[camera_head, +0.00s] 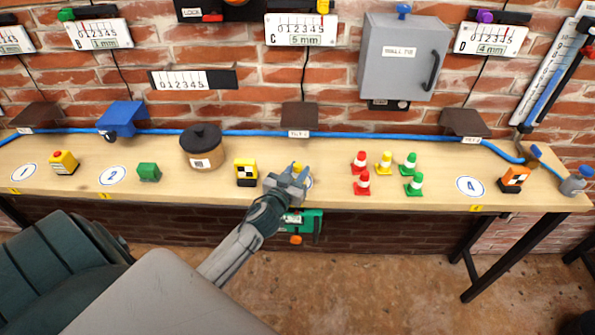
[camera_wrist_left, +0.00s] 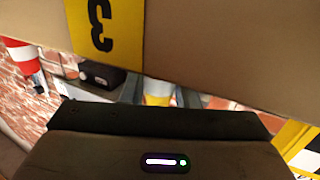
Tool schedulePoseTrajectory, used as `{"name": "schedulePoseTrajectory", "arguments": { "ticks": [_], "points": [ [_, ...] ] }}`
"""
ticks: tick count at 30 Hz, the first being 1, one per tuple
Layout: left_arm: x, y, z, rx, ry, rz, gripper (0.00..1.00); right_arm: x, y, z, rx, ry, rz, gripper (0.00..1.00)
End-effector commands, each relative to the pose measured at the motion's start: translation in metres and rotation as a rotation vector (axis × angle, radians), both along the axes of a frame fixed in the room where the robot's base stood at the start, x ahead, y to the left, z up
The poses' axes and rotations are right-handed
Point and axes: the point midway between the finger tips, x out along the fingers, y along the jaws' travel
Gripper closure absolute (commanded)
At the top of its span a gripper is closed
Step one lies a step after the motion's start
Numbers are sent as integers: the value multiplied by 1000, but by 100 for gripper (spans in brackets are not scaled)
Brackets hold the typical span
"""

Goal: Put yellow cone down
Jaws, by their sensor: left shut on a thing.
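My left gripper (camera_head: 288,182) is at the front edge of the bench, over the third round mark (camera_head: 309,182), which it mostly hides. It is shut on a yellow cone (camera_head: 298,167), whose top shows between the fingers. In the left wrist view the yellow cone (camera_wrist_left: 157,92) with its white band shows past the dark gripper body (camera_wrist_left: 160,135). I cannot tell whether its base touches the bench. Another yellow cone (camera_head: 383,162) stands to the right among red cones (camera_head: 362,183) and green cones (camera_head: 414,184). My right gripper is not in view.
A yellow-black block (camera_head: 246,172) stands close left of the gripper, with a lidded round pot (camera_head: 203,147) beyond. A blue hose (camera_head: 370,134) runs along the back of the bench (camera_head: 335,187). A green device (camera_head: 303,223) hangs below the front edge.

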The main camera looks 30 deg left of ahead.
Motion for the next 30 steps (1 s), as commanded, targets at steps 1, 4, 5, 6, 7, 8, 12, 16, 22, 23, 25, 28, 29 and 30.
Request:
{"name": "schedulePoseTrajectory", "arguments": {
  "ticks": [1,4,5,6,7,8,12,16,22,23,25,28,29,30],
  "points": [
    [0,0,1,0,0,0,95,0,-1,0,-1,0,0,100],
    [0,0,0,0,0,0,95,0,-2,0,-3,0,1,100],
    [0,0,-1,0,0,0,95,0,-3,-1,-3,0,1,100],
    [0,0,-2,0,0,0,95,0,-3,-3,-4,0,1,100],
    [0,0,-3,0,0,0,95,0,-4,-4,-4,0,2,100],
    [0,0,-3,0,0,0,71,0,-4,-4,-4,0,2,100],
    [0,0,-2,0,0,0,51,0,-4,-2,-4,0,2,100],
    [0,0,-2,0,0,0,51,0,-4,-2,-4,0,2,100],
    [0,0,3,0,0,0,51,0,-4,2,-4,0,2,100],
    [-2,0,0,0,1,0,51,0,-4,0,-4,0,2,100],
    [-12,-2,-3,1,1,-1,51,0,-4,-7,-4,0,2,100],
    [-31,-5,-3,1,1,-2,51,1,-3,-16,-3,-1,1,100],
    [-38,-6,-3,1,1,-2,51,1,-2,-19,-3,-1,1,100],
    [-47,-7,-3,1,1,-2,51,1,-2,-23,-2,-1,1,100]
  ]
}}
